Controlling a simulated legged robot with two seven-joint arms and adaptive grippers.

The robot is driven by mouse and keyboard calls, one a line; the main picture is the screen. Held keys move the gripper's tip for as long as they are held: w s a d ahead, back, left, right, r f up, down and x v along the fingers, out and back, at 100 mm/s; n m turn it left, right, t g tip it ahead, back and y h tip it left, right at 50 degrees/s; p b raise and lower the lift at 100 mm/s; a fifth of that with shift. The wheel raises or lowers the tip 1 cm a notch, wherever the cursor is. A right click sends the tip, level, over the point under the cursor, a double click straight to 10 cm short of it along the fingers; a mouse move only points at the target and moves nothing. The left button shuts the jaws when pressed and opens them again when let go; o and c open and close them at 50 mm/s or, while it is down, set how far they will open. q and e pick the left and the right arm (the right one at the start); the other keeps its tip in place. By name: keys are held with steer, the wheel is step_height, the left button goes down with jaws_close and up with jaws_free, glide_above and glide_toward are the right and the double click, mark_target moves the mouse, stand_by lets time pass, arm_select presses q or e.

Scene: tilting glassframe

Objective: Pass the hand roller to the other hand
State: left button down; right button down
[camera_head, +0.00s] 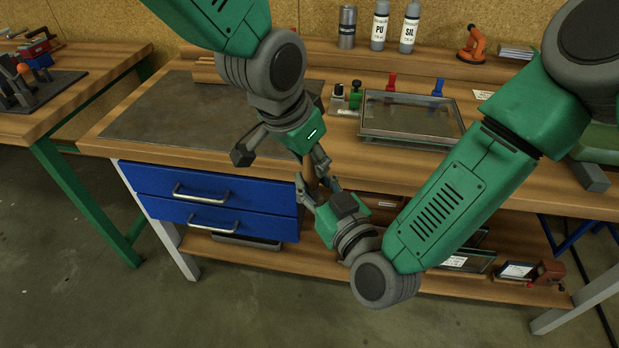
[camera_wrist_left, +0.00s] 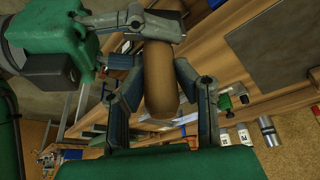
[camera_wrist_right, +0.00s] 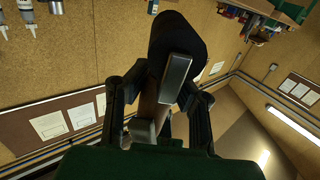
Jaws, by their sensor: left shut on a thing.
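The hand roller's rounded brown handle (camera_wrist_left: 160,85) shows in the left wrist view, between the fingers of my left gripper (camera_wrist_left: 160,70), which is shut on it. A finger of my right gripper crosses the handle's upper part there. In the right wrist view a dark rounded part (camera_wrist_right: 178,38), which seems to be the roller's, stands above and between the fingers of my right gripper (camera_wrist_right: 161,82). These fingers look spread around the roller. In the head view my left gripper (camera_head: 318,166) and right gripper (camera_head: 318,190) meet closely, and they mostly hide the roller.
The grippers meet in front of the workbench edge, beside the blue drawers (camera_head: 215,200). A glass-topped frame (camera_head: 410,118) lies on the bench, with small red, green and blue items behind and beside it.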

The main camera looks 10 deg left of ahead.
arm_select(q)
steer(key=c, duration=1.2)
jaws_free()
steer(key=shift+w+d+r, duration=0.1)
steer(key=shift+w, duration=0.05)
steer(key=v, duration=1.2)
steer(key=s+a+f+n, duration=0.1)
steer(key=a+f, duration=0.2)
steer(key=f, duration=0.5)
steer(key=s+a+f+n+g, duration=0.1)
steer(key=s+a+f+n, duration=0.1)
steer(key=f, duration=0.5)
steer(key=s+a+f+n, duration=0.1)
steer(key=a+f, duration=0.2)
steer(key=f, duration=0.5)
steer(key=s+a+f+n+y, duration=0.1)
steer(key=s+a+f, duration=0.3)
steer(key=s+f, duration=0.1)
steer(key=s+a+f+n+g+y, duration=0.1)
steer(key=s+a+f, duration=0.4)
steer(key=s, duration=0.3)
steer(key=s+a+f+n, duration=0.1)
steer(key=s+a+f, duration=0.3)
steer(key=s+f, duration=0.2)
steer(key=shift+s+a+f+g+y, duration=0.15)
steer(key=shift+a+g+y, duration=0.15)
steer(key=shift+g+y, duration=0.1)
